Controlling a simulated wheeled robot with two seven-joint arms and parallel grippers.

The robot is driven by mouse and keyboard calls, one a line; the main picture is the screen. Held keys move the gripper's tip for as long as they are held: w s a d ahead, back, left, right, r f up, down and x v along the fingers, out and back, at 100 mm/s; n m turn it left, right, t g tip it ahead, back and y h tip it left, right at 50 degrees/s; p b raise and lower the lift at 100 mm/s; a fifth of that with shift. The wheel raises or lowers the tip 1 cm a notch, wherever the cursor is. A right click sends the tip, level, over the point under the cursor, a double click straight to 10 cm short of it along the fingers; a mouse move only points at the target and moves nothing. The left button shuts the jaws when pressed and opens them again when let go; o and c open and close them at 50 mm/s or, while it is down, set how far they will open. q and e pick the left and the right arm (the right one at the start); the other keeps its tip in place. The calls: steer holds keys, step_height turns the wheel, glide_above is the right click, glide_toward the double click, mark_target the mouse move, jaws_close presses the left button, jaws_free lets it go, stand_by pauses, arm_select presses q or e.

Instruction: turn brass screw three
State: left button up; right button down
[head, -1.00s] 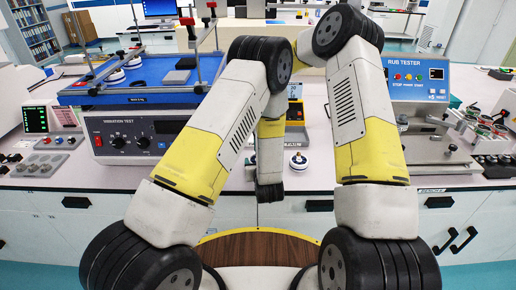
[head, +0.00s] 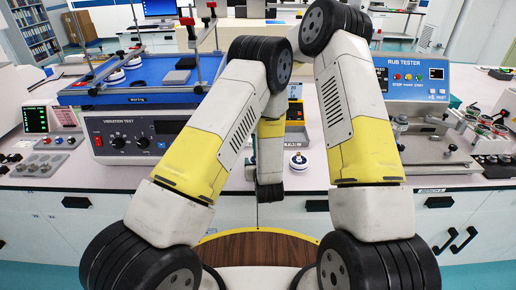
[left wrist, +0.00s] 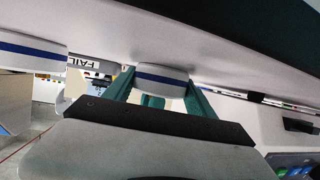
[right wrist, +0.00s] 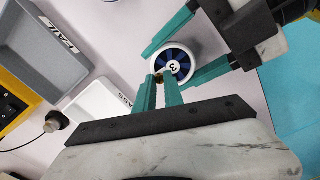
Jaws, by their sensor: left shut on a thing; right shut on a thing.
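A white round puck with a blue spoked face and the number 3 (right wrist: 172,64) shows in the right wrist view. My left gripper (right wrist: 180,58) is shut on its sides; the left wrist view shows the puck's blue-striped rim (left wrist: 161,80) between the teal fingers. A small brass screw (right wrist: 158,77) shows at the puck's edge. My right gripper (right wrist: 160,84) has its fingertips close together at that screw and is shut on it; the fingertips hide much of it.
Another blue-striped puck (left wrist: 30,52) is beside the held one; a puck (head: 298,161) stands on the bench. A grey FAIL tray (right wrist: 50,45) and a white tray (right wrist: 100,108) lie left of the right gripper. The vibration tester (head: 135,140) and rub tester (head: 415,80) flank my arms.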

stand_by(0.5)
steer(key=c, duration=1.4)
jaws_free()
steer(key=shift+c, duration=0.2)
step_height(320, 180, up, 12)
